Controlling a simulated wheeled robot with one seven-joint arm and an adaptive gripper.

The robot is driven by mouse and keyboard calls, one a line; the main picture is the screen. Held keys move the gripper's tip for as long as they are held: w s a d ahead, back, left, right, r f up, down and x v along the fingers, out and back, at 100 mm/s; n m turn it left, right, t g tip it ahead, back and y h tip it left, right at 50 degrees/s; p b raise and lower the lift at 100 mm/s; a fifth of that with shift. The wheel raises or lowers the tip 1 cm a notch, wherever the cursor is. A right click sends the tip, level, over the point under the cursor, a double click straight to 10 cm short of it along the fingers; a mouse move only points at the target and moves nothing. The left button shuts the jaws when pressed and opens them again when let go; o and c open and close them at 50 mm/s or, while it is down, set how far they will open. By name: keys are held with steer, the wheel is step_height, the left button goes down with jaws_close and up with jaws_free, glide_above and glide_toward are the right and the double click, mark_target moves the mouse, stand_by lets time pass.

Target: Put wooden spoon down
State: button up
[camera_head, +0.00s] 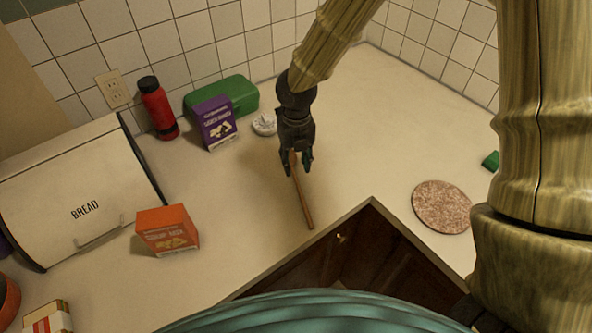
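The wooden spoon (304,203) is a thin brown stick shape, apparently lying on the pale counter (365,130) near its front inner corner. Its far end reaches up between the fingers of my gripper (297,168). My gripper is dark and points down over that end. Its two fingers stand apart, one on each side of the spoon, with gaps visible between them and it. The spoon's upper end is partly hidden by the gripper. I cannot tell the exact height of the fingertips above the counter.
A bread box (75,195), orange box (167,229), purple box (214,123), red bottle (158,108), green case (236,93) and small white item (265,124) stand left and behind. A round speckled mat (442,207) lies right. The counter between is clear. Dark cabinets (370,250) are below the edge.

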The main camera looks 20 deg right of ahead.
mark_target(296, 177)
step_height(296, 177, up, 7)
steer(key=shift+b, duration=0.4)
